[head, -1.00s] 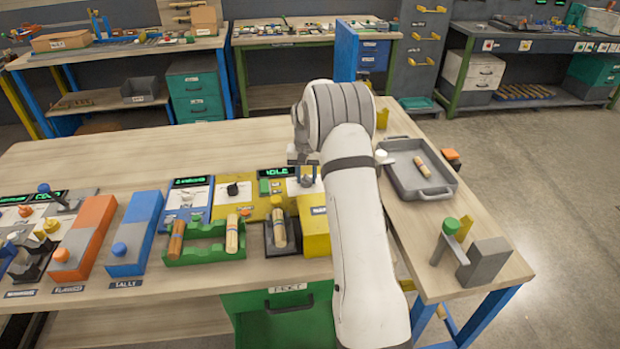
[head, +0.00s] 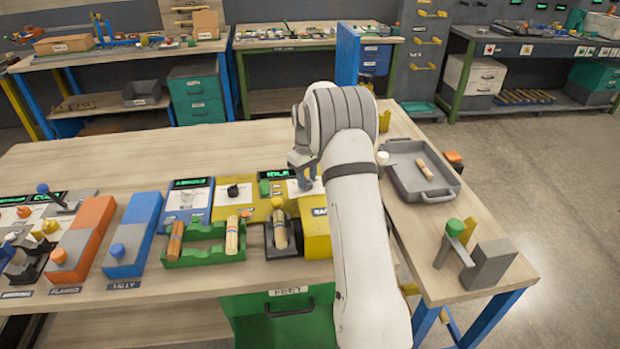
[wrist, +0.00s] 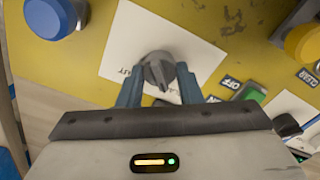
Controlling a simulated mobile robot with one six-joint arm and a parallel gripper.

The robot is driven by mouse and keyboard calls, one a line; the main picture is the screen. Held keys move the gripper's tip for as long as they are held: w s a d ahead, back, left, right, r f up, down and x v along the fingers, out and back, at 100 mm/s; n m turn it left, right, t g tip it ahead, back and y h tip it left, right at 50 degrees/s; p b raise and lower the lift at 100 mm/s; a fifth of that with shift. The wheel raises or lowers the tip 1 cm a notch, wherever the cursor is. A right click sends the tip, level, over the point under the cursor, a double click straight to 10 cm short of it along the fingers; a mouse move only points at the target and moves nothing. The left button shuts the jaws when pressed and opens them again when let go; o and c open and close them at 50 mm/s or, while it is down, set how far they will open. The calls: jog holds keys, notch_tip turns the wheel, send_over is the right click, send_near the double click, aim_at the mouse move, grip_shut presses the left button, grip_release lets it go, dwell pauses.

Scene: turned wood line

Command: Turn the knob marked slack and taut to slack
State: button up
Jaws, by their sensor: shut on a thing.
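In the wrist view a dark grey knob (wrist: 158,71) stands on a white card (wrist: 185,45) fixed to a yellow panel (wrist: 75,80). My gripper (wrist: 159,88) has its two blue-grey fingers on either side of the knob and is shut on it. Dark lettering on the card is partly hidden and upside down, so I cannot read it fully. I cannot tell which mark the knob points to. In the head view my gripper (head: 304,183) is down at the yellow unit (head: 316,233), and its knob is hidden there.
A blue button (wrist: 52,17), a yellow button (wrist: 305,42) and a green switch (wrist: 250,92) sit near the knob. In the head view, a green rack (head: 205,257) with wooden pieces stands left, and a grey tray (head: 436,193) lies right.

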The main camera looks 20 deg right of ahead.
aim_at(307, 179)
jog(key=shift+s+f, duration=0.2)
jog(key=shift+s, duration=0.05)
dwell(0.3)
jog(key=o, duration=1)
jog(key=shift+w+r, duration=0.1)
jog(key=shift+r, duration=0.05)
jog(key=shift+r, duration=0.1)
jog(key=shift+r, duration=0.25)
jog(key=shift+r+b, duration=0.3)
jog(key=shift+r, duration=3.3)
